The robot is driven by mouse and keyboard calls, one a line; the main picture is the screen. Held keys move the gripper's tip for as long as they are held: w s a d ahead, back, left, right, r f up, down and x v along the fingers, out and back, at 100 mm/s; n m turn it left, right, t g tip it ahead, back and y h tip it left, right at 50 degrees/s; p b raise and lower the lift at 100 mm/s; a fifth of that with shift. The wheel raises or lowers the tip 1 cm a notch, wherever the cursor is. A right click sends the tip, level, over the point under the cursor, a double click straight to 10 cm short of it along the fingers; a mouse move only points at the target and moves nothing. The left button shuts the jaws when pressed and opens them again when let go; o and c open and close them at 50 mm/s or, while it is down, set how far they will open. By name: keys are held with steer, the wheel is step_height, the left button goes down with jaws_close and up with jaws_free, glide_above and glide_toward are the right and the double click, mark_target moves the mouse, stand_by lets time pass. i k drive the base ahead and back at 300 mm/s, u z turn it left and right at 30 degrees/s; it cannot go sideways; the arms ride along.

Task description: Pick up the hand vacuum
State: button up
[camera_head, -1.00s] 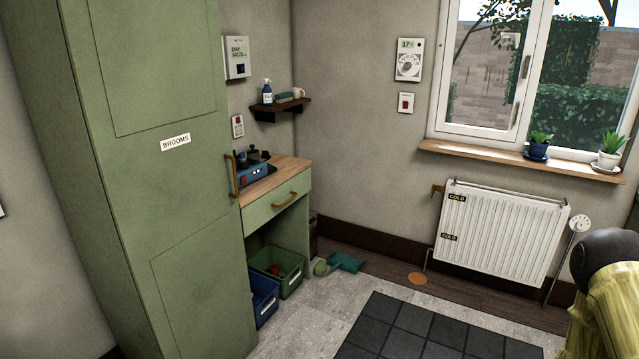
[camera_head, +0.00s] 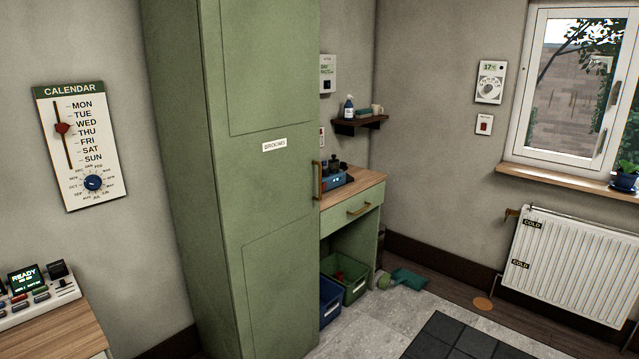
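I cannot make out a hand vacuum for certain in this view. A teal and green item (camera_head: 408,278) lies on the floor right of the bins; it is too small to tell what it is. A tall green cabinet (camera_head: 262,200) with a small label and a brass handle (camera_head: 317,181) stands shut in the middle, so its inside is hidden. My gripper is not in view.
A green counter (camera_head: 352,218) with a wooden top holds a blue device (camera_head: 335,179). Blue (camera_head: 329,320) and green bins (camera_head: 356,290) stand beneath it. A radiator (camera_head: 575,262) is at right, a control-panel desk (camera_head: 55,335) at left. Floor shows at lower right.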

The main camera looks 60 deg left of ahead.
mark_target(334, 181)
steer(key=u, duration=0.35)
steer(key=i, duration=1.55)
steer(key=u, duration=1.3)
steer(key=i, duration=0.9)
steer(key=u, duration=1.1)
